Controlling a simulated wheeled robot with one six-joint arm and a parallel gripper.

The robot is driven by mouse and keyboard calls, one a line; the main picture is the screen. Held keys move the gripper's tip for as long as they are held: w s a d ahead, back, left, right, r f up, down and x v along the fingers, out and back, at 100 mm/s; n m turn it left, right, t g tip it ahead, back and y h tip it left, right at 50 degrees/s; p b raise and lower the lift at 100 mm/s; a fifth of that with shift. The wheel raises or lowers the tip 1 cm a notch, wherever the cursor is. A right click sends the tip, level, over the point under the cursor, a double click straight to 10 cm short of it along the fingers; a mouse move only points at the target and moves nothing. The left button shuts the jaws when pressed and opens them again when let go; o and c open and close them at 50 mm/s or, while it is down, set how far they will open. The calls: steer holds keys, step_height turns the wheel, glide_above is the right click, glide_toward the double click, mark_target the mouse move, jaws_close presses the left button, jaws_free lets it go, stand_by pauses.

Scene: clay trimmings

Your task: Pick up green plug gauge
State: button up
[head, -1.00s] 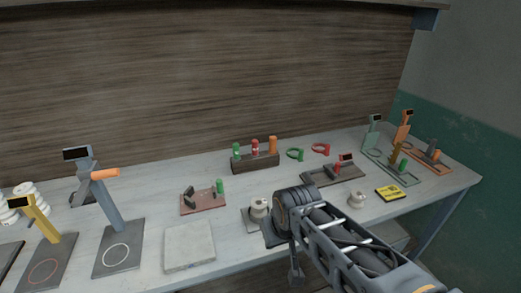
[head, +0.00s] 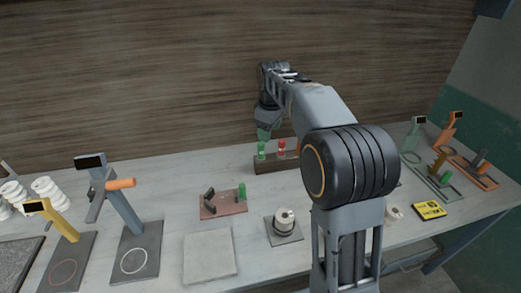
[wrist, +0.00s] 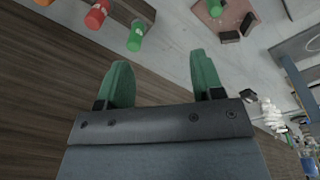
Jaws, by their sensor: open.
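The green plug gauge (head: 261,149) stands upright at the left end of a dark wooden rack (head: 274,165), beside a red one (head: 281,148). In the wrist view the green plug gauge (wrist: 136,35) shows beyond my left finger, with the red one (wrist: 97,14) farther left. My gripper (head: 266,132) is over the back of the bench near the rack, with green fingers. In the wrist view my gripper (wrist: 160,62) is open, with nothing between its fingers. Another green cylinder (head: 241,191) stands on a reddish plate.
The wooden back wall (head: 130,70) rises close behind the rack. A grey stand with an orange handle (head: 120,184) and a yellow stand (head: 58,218) are at left. My arm hides the bench right of the rack.

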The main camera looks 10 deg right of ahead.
mark_target(261, 150)
steer(key=w+f+n, duration=0.1)
steer(key=w+n, duration=0.1)
steer(key=w, duration=0.1)
steer(key=w+f+n+g+p, duration=0.1)
steer(key=w+n, duration=0.1)
steer(key=w, duration=0.2)
steer(key=w+f+n+p, duration=0.1)
steer(key=w+f+n, duration=0.1)
steer(key=w, duration=0.1)
steer(key=shift+w, duration=0.35)
step_height(261, 150, down, 8)
steer(key=shift+f, duration=0.1)
steer(key=shift+w+f+p, duration=0.1)
steer(key=shift+f+p, duration=0.25)
steer(key=shift+f, duration=2.45)
steer(key=c, duration=1.1)
steer(key=shift+o, duration=0.2)
steer(key=shift+r, duration=0.1)
